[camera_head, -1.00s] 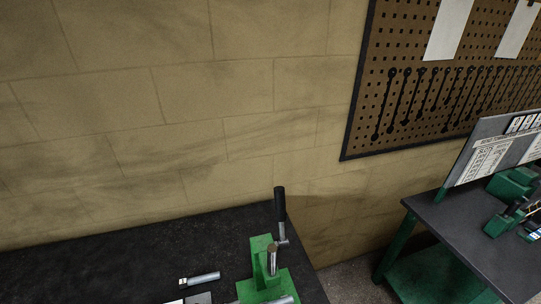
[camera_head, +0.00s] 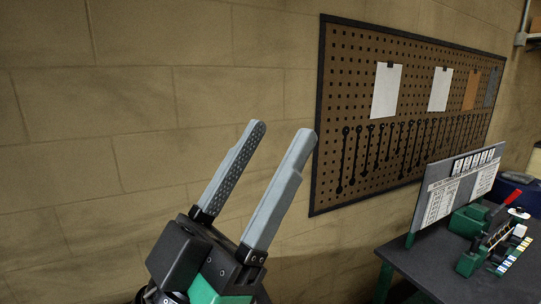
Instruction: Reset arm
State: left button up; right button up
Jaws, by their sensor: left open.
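My left gripper (camera_head: 278,132) stands in the lower middle of the head view, its two grey fingers pointing up and slightly right. The fingers are apart with nothing between them. The wall is behind them, and the right fingertip overlaps the pegboard's left edge in the picture. The trolley jack is not in view. My right gripper is not in view.
A pegboard (camera_head: 360,52) with several wrenches and pinned sheets hangs on the block wall (camera_head: 130,110). At the right, a dark-topped bench (camera_head: 420,270) bears a sign panel (camera_head: 428,212) and a green device (camera_head: 466,222) with a red handle.

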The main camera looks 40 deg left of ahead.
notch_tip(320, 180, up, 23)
jog(key=p, duration=2.3)
